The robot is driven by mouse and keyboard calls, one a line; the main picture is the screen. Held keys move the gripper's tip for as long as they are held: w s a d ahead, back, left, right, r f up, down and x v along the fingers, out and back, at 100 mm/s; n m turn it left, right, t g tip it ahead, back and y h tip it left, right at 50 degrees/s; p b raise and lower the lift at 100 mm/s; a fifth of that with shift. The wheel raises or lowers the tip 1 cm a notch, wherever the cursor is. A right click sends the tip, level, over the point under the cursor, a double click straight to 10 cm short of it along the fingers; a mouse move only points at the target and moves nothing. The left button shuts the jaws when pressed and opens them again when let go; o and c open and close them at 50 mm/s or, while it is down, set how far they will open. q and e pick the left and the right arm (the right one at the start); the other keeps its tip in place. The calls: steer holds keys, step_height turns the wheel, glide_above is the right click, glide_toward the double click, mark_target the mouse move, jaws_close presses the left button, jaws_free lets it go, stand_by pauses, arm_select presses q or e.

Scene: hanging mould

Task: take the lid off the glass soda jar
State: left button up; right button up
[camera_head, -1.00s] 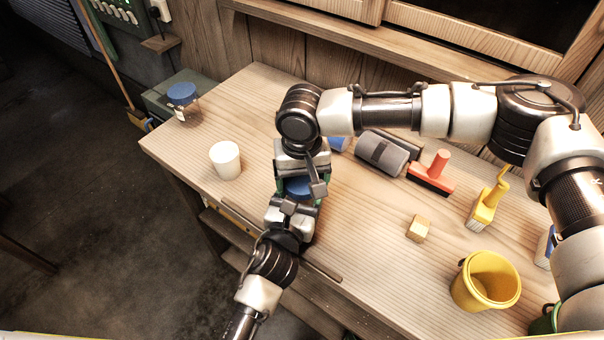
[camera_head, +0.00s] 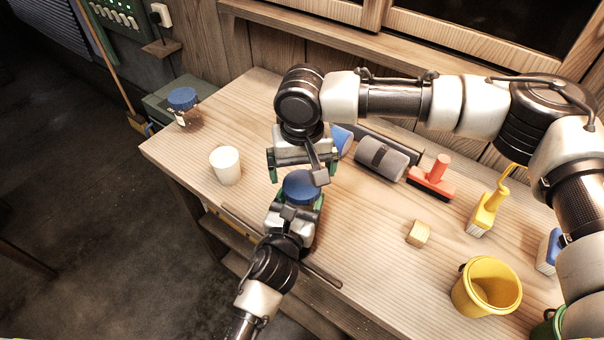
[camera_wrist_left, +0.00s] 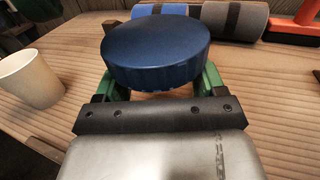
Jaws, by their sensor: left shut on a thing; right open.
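A jar with a round blue lid (camera_head: 301,187) stands near the front edge of the workbench. The lid also shows large in the left wrist view (camera_wrist_left: 155,50), sitting level and hiding most of the jar body. My left gripper (camera_head: 293,208) is shut on the jar below the lid, with one green-padded finger on each side. My right gripper (camera_head: 300,168) is open, just behind and above the lid, and looks apart from it.
A white cup (camera_head: 225,165) stands left of the grippers. A grey roll (camera_head: 380,158), red brush (camera_head: 431,178), yellow brush (camera_head: 486,213), wooden block (camera_head: 418,233) and yellow bucket (camera_head: 487,284) are to the right. The bench (camera_head: 365,230) is clear right of the jar.

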mark_target(302, 184)
steer(key=shift+s+a+r, duration=0.15)
steer(key=shift+a+r, duration=0.15)
steer(key=shift+r, duration=0.45)
steer(key=shift+d+r, duration=0.2)
steer(key=shift+r, duration=0.7)
steer(key=shift+d+f, duration=0.1)
steer(key=shift+f, duration=0.3)
step_height(302, 184, down, 7)
steer(key=shift+r, duration=0.1)
